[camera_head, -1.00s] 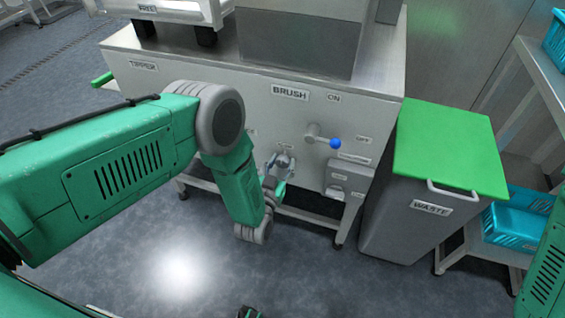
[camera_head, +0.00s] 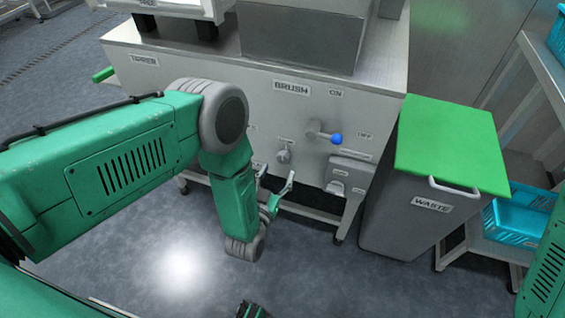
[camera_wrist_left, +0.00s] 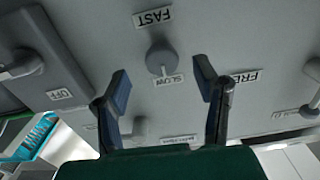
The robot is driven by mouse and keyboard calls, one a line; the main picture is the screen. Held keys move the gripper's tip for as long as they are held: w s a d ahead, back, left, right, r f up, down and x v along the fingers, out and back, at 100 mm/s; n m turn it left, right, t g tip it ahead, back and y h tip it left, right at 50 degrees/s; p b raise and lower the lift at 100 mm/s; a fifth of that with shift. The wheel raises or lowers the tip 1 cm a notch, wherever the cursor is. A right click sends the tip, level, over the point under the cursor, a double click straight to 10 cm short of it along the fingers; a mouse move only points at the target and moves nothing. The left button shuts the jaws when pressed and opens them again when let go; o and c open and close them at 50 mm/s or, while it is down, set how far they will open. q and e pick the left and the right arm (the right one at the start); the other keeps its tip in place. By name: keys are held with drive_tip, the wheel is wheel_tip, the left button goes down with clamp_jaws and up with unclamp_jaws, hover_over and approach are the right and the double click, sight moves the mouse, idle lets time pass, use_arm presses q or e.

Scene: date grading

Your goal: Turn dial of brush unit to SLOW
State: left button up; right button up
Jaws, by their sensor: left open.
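The brush unit (camera_head: 240,85) is a grey metal cabinet with a BRUSH label. Its dial (camera_head: 284,155) is a small grey round knob low on the front panel. In the left wrist view the dial (camera_wrist_left: 160,60) lies between the FAST label (camera_wrist_left: 153,16) and the SLOW label (camera_wrist_left: 168,79), with a narrow part towards SLOW. Its exact pointing is hard to tell. My left gripper (camera_head: 275,186) is open and empty, below and clear of the dial. In the left wrist view its fingers (camera_wrist_left: 165,88) are spread, with the dial beyond the gap. My right gripper is out of view.
A lever with a blue knob (camera_head: 337,139) sticks out right of the dial, by the ON and OFF labels. A switch box (camera_head: 350,172) is below it. A grey WASTE bin (camera_head: 400,215) with a green lid stands at the right. Floor in front is open.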

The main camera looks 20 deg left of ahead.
use_arm(q)
drive_tip(key=s, duration=0.6)
drive_tip(key=shift+s, duration=0.35)
drive_tip(key=shift+a, duration=0.1)
drive_tip(key=s+a+r+g+p, duration=0.2)
drive_tip(key=s+g, duration=0.3)
drive_tip(key=s, duration=0.3)
drive_tip(key=s+a+r+g+p, duration=0.2)
drive_tip(key=s+a+g, duration=0.3)
drive_tip(key=s, duration=0.3)
drive_tip(key=s+a+r+g+p, duration=0.2)
drive_tip(key=s+a+g+p, duration=0.1)
drive_tip(key=s+g, duration=0.4)
drive_tip(key=shift+s+a+r+y, duration=0.35)
drive_tip(key=shift+s+a, duration=0.2)
drive_tip(key=shift+s, duration=0.2)
drive_tip(key=shift+w, duration=0.1)
drive_tip(key=shift+c, duration=0.4)
